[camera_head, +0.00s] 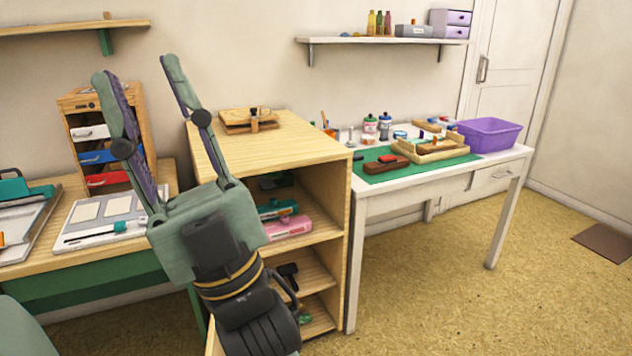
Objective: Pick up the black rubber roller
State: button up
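My gripper (135,72) is open and empty. Its two long green fingers with purple inner pads point up, well apart, in front of the wall and left of the wooden shelf unit (330,200). I cannot tell for sure which thing is the black rubber roller. A dark object (288,272) that may be it lies in the lower part of the shelf unit, partly hidden by my arm. Another dark flat object (274,181) lies on the upper inner shelf. My gripper touches none of them.
Teal (278,209) and pink (288,227) items share the middle shelf. A wooden press (250,120) stands on top. Right is a white table with a green mat (375,174) and purple bin (490,135). Left is a drawer box (92,110).

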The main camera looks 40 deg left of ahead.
aim_at(290, 270)
jog(key=j+u, duration=0.45)
jog(key=k+j+u, duration=0.1)
jog(key=j+u, duration=0.15)
jog(key=u, duration=0.2)
jog(key=j+u, duration=0.45)
jog(key=i+j+z, duration=0.1)
jog(key=j+z, duration=0.4)
jog(key=z, duration=0.15)
jog(key=j, duration=0.35)
jog(key=i+z, duration=0.05)
